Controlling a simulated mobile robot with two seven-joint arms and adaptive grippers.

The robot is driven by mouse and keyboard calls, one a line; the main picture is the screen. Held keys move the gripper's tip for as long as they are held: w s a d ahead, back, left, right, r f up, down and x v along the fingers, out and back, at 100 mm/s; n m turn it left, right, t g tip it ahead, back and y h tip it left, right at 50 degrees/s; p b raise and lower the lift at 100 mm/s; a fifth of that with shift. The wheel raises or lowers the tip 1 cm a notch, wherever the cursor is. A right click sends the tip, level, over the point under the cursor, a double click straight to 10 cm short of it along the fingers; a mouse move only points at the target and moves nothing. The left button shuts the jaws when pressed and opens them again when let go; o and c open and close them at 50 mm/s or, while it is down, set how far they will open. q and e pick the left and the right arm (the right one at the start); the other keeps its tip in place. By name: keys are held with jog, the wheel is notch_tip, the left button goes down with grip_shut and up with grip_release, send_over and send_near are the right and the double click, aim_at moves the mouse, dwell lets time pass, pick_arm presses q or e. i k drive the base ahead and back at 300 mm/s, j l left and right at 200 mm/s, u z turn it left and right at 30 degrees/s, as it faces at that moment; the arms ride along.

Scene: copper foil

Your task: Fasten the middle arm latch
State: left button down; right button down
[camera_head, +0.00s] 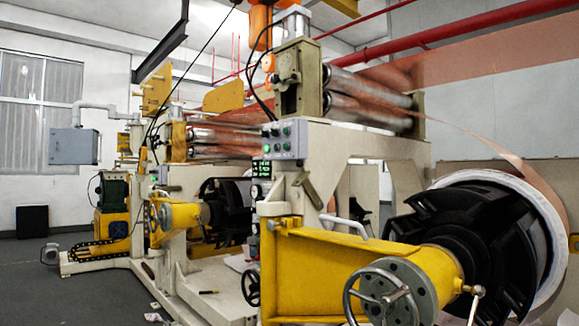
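A large yellow swing arm (335,262) runs from the cream machine frame at the center to a black roll hub on the right. A slanted metal lever (308,189) is on the frame just above the arm's left end. A pale bar handle (347,226) stands on top of the arm. A small ball-ended lever (474,300) is at the arm's right end. I cannot tell which of these is the middle arm latch, or whether it is fastened. Neither of my grippers is in view.
A spoked handwheel (384,296) projects from the arm's front. The black hub (475,240) carries a white-edged roll with copper foil (480,50) running above. A grey control box (285,138) sits above the lever. A second yellow arm (173,219) is farther left. Grey floor (55,295) is open at left.

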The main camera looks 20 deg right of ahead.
aim_at(302, 179)
jog(key=i+j, duration=0.15)
jog(key=i, duration=0.35)
jog(key=i+j, duration=0.15)
jog(key=i, duration=0.35)
